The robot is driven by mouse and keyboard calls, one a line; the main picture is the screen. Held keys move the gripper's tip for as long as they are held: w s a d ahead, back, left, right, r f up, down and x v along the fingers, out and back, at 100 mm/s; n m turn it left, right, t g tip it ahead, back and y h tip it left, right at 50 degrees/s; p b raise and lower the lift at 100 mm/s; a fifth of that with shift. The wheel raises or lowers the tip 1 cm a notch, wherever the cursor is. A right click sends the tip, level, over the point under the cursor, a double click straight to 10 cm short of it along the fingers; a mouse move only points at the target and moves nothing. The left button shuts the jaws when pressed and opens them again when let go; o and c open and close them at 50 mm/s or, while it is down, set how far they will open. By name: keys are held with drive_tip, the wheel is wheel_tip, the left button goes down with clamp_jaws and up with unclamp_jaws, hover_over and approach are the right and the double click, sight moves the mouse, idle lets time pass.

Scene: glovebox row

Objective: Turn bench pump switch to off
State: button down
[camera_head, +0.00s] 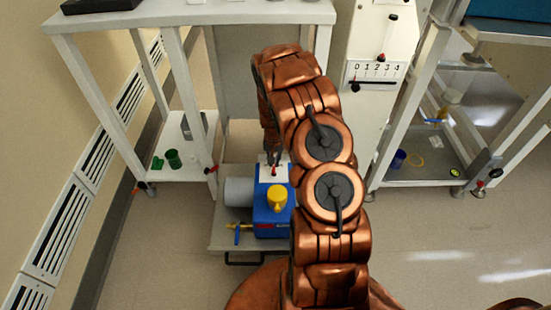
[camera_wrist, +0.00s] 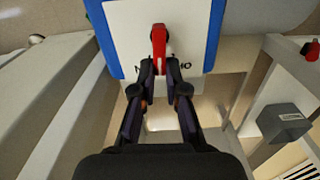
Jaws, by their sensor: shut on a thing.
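The bench pump is a blue box (camera_head: 267,217) with a grey cylinder (camera_head: 238,192) on its left and a yellow cap (camera_head: 277,197) on it. A white switch plate (camera_head: 270,170) is on its top, and also fills the top of the wrist view (camera_wrist: 128,35). The red switch lever (camera_wrist: 158,42) stands on the plate and shows small in the head view (camera_head: 274,171). My gripper (camera_wrist: 160,66) is shut on the near end of the lever. Its fingers partly cover the lettering on the plate, so I cannot read the switch position.
The pump stands on a low grey shelf (camera_head: 222,240) with a dark handle. White table legs (camera_head: 190,95) stand close to my arm. A green cup (camera_head: 173,158) is on a lower shelf at left. A panel with a 0-to-4 scale (camera_head: 375,72) is at upper right. Floor at right is clear.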

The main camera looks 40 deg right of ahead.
drive_tip(key=shift+s+n, duration=0.1)
drive_tip(key=shift+n, duration=0.2)
drive_tip(key=c, duration=1.2)
unclamp_jaws()
wheel_tip(320, 180, up, 12)
